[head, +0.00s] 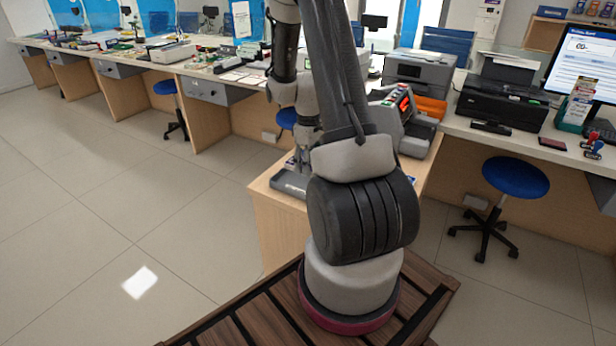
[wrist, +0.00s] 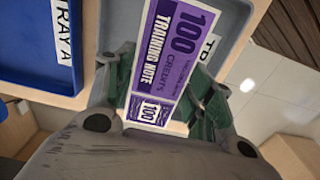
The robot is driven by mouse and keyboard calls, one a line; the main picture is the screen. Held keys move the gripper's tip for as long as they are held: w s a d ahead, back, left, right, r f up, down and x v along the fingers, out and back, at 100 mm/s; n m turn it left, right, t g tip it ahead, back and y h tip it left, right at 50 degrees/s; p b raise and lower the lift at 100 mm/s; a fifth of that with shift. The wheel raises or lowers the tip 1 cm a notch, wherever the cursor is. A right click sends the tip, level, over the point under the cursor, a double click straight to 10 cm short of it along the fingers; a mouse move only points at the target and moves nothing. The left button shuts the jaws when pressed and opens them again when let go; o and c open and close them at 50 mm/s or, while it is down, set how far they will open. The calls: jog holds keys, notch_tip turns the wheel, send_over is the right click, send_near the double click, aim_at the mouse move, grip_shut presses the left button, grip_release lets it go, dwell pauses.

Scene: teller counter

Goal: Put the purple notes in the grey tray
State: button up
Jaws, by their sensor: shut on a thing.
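The purple notes (wrist: 180,50), printed "100 credits training note", are between the fingers of my gripper (wrist: 162,88) in the wrist view. The gripper is shut on them, with a green pad on each side. The grey tray (wrist: 118,22) lies behind the notes, its surface showing on both sides of them. Its white label is partly covered by the notes, leaving only "TR" readable. I cannot tell how high the notes are above the tray.
A blue tray (wrist: 28,45) labelled "TRAY A" lies left of the grey one. A printer (head: 502,95) and a blue stool (head: 515,177) are farther right. Open floor lies left.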

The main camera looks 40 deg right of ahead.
jog(key=shift+f, duration=2.35)
jog(key=shift+f, duration=0.15)
jog(key=o, duration=1.1)
jog(key=shift+c, duration=0.2)
